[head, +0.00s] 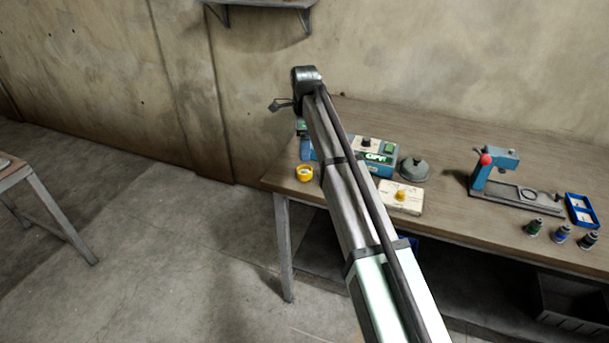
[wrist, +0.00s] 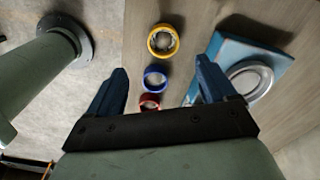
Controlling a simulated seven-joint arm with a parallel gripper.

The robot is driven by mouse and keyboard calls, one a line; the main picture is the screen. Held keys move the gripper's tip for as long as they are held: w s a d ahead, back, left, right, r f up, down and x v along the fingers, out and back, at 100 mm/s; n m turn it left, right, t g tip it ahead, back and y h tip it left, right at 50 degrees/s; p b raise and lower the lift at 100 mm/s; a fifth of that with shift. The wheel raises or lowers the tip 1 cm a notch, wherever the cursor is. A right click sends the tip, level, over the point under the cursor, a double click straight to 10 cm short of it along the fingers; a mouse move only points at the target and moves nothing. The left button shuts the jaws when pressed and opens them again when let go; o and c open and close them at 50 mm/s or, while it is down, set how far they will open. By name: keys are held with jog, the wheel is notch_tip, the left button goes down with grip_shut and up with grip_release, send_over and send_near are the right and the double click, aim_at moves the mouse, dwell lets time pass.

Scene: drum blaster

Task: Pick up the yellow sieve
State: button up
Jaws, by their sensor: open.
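The yellow sieve (wrist: 153,47) is a small round ring with a pale mesh-like middle, lying on the wooden tabletop in the wrist view. In the head view a yellow ring (head: 304,179), seemingly the same sieve, sits at the table's left front corner. My gripper (wrist: 162,65) is open, its two blue fingers spread wide with nothing held. In the wrist view, the sieve shows just past the fingertips, between their lines and apart from them. In the head view my gripper (head: 282,104) shows small and dark at the arm's far end.
A blue ring (wrist: 147,83) and a red ring (wrist: 143,107) line up with the sieve. A blue device with a silver disc (wrist: 233,76) stands close by the right finger. Control boxes (head: 401,203) and a blue press (head: 480,181) stand farther right on the table (head: 455,235).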

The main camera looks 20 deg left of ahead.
aim_at(305, 173)
jog(key=f, duration=0.9)
jog(key=shift+w+f, duration=0.3)
jog(key=shift+c, duration=0.5)
jog(key=c, duration=1.1)
